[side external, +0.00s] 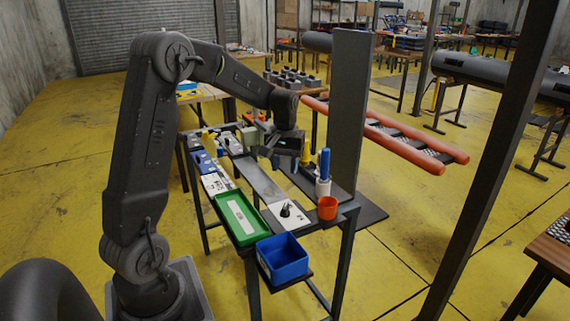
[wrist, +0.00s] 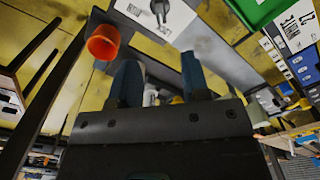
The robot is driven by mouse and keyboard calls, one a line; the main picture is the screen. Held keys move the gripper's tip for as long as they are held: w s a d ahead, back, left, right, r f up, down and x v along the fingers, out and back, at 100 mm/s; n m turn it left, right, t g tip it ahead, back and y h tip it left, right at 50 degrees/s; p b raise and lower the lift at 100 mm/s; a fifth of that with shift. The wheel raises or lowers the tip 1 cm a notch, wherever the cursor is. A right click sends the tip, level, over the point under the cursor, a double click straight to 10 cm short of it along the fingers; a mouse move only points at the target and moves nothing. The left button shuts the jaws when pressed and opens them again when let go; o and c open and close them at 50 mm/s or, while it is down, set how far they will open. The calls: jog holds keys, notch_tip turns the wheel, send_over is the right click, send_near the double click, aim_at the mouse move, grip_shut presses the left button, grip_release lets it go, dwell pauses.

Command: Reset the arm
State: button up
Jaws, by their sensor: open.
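My gripper (side external: 284,158) hangs over the narrow work table in the side view, at the end of my bent arm. In the wrist view its two dark blue fingers (wrist: 161,78) stand apart with no object clearly held between them. The same card (side external: 283,217) lies on the table's near end in the side view. The table surface directly under the fingers is partly hidden by my gripper.
An orange cup (side external: 327,208) also shows in the wrist view (wrist: 103,42). A green tray (side external: 237,217) and blue bin (side external: 283,259) are at the near end. Yellow floor is open on the left.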

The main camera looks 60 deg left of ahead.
jog(key=shift+r, duration=0.15)
jog(key=s+d+r+m+t, duration=0.1)
jog(key=s+d+r+m, duration=0.1)
jog(key=s+d+r, duration=0.35)
jog(key=s+d+r+m+t, duration=0.2)
jog(key=d+r+m, duration=0.1)
jog(key=d, duration=0.5)
jog(key=s+d+m+t, duration=0.2)
jog(key=s+d+m, duration=0.2)
jog(key=s+d, duration=0.5)
jog(key=shift+s+r+t, duration=0.3)
jog(key=shift+s+r, duration=0.1)
jog(key=shift+s, duration=0.45)
